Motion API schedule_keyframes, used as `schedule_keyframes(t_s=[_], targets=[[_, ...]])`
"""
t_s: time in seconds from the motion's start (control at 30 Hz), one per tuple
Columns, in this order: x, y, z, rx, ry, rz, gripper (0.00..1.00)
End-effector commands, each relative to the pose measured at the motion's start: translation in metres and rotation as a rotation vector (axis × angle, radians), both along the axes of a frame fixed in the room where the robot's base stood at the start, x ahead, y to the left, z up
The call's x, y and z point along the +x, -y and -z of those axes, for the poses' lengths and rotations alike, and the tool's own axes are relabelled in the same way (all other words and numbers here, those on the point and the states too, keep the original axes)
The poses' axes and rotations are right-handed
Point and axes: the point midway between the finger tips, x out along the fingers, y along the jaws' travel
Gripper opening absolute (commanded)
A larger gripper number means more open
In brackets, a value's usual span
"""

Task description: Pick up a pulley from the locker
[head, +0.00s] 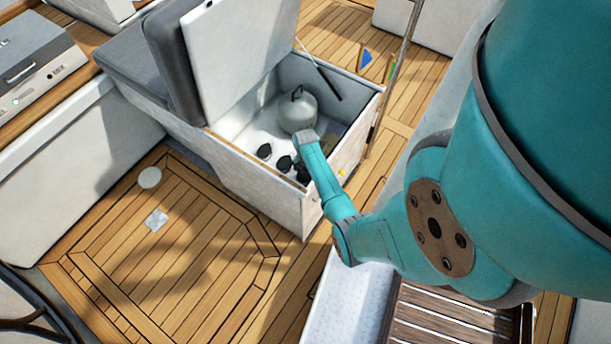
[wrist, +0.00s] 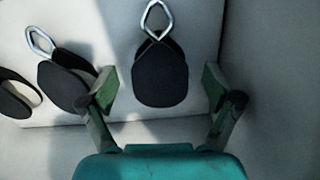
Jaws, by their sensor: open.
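The locker (head: 268,190) stands open with its white lid (head: 222,52) raised. Black pulleys lie on its pale floor, one to the left (head: 264,151) and one nearer my gripper (head: 284,164). In the wrist view one black pulley with a metal shackle (wrist: 160,76) lies ahead, between my fingers in the picture. A second shackled pulley (wrist: 62,84) lies left of it, and a third (wrist: 14,92) is cut by the left edge. My gripper (wrist: 160,88) is open, with nothing held.
A pale rounded canister with a handle (head: 298,110) stands in the locker behind my arm. A strut (head: 320,70) props the lid at the right. The locker's front wall is close to my arm. The wooden deck (head: 180,250) at left is mostly clear.

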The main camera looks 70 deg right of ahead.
Motion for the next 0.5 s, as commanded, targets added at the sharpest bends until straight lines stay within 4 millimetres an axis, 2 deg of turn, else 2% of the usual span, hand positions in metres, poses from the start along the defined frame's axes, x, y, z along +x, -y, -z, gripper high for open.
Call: schedule_keyframes(t_s=[0.23, 0.5], targets=[[0.0000, -0.0001, 0.0014, 0.000, 0.000, 0.000, 0.90], [-0.0001, -0.0003, 0.0014, 0.000, 0.000, 0.000, 0.22]])
